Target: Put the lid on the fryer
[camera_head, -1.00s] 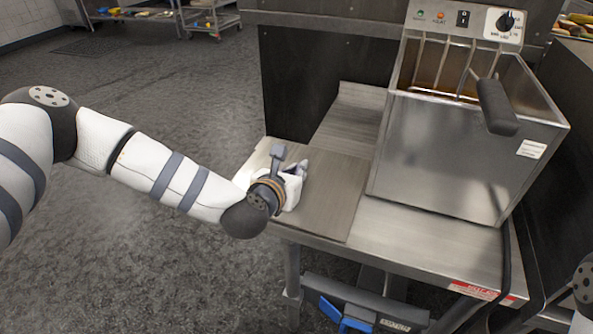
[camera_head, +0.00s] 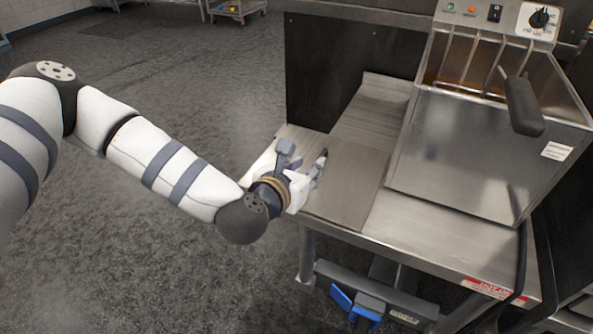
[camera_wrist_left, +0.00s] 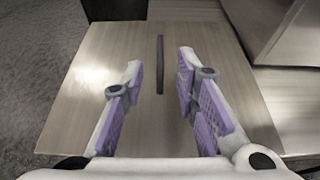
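The lid (camera_head: 350,190) is a flat brushed-metal plate lying on the metal table, left of the fryer (camera_head: 470,150). In the left wrist view the lid (camera_wrist_left: 90,110) fills the middle, with a narrow dark handle bar (camera_wrist_left: 160,64) standing out on it. My left gripper (camera_head: 317,168) is over the lid's left part. In the wrist view its two purple-padded fingers (camera_wrist_left: 160,75) are spread and empty, with the handle bar showing between and beyond their tips. Contact with the handle cannot be told. The fryer's top is open. My right gripper is out of view.
A basket with a dark handle (camera_head: 524,106) sits in the fryer and its handle sticks out over the front. The fryer's control panel (camera_head: 500,15) rises behind. Bare table (camera_head: 430,235) lies in front of the fryer. Open floor is at the left.

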